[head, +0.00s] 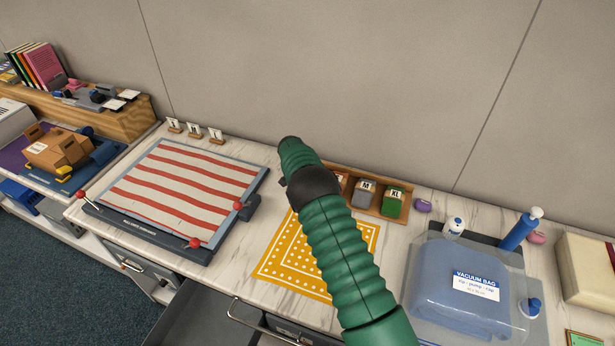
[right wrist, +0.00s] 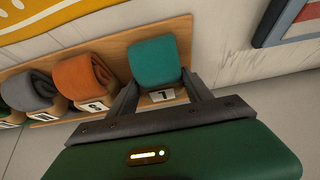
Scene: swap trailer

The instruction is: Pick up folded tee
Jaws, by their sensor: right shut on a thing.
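A rolled teal tee (right wrist: 153,60) stands in a wooden rack (right wrist: 118,62) behind a white label that seems to read L, seen upside down in the right wrist view. My right gripper (right wrist: 160,84) is shut on this tee, one dark finger on each side. The tee still looks to be at the rack. In the head view, my green right arm hides the gripper and the teal tee. Orange (right wrist: 85,75) and grey (right wrist: 30,90) rolled tees sit beside it. A green roll (head: 393,207) labelled XL is at the rack's other end. My left gripper is not in view.
A yellow dotted mat (head: 290,262) lies in front of the rack. A red-striped folding board (head: 185,185) with red-knobbed levers is at left. A clear vacuum bag (head: 440,280) and a blue pump (head: 520,230) are at right. A wall stands close behind.

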